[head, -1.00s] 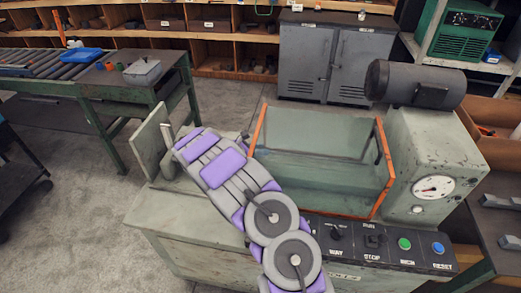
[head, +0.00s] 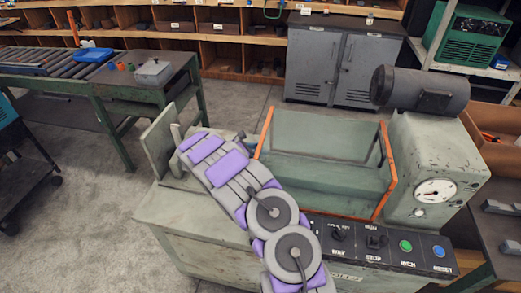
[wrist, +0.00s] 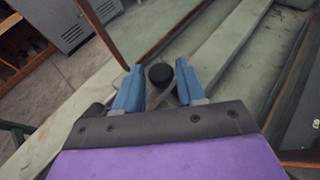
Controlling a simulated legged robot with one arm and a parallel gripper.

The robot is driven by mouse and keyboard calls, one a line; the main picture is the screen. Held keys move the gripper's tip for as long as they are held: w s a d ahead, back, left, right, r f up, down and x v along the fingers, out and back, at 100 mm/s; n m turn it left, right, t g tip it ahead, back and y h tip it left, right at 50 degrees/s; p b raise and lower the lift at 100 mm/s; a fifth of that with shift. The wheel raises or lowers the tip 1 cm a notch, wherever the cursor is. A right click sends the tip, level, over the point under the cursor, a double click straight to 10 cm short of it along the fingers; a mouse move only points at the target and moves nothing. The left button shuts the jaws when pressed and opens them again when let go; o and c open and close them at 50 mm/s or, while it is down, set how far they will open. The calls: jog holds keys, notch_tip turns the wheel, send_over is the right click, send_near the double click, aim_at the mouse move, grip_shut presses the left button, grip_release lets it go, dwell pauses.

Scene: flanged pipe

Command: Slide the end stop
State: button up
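My gripper (wrist: 159,84) is open in the wrist view, with two blue fingers apart. A round black knob (wrist: 161,75) on a grey stem stands in the gap between the fingertips, and no clear contact shows. In the head view my gripper is mostly hidden behind my arm. An upright greenish plate (head: 158,142) stands at the left end of the machine bed. I cannot tell for sure which part is the end stop.
The pale green machine (head: 200,210) has an orange-framed clear guard (head: 325,150) right of my arm. A motor (head: 420,90), a gauge (head: 435,192) and a button panel (head: 385,245) sit at the right. A roller conveyor (head: 45,60) stands back left.

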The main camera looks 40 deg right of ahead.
jog(key=shift+a, duration=0.3)
jog(key=shift+w+a+r, duration=0.15)
jog(key=shift+a+r, duration=0.1)
jog(key=shift+a, duration=0.15)
jog(key=p+v, duration=0.3)
jog(key=v, duration=1.3)
jog(key=shift+a, duration=0.4)
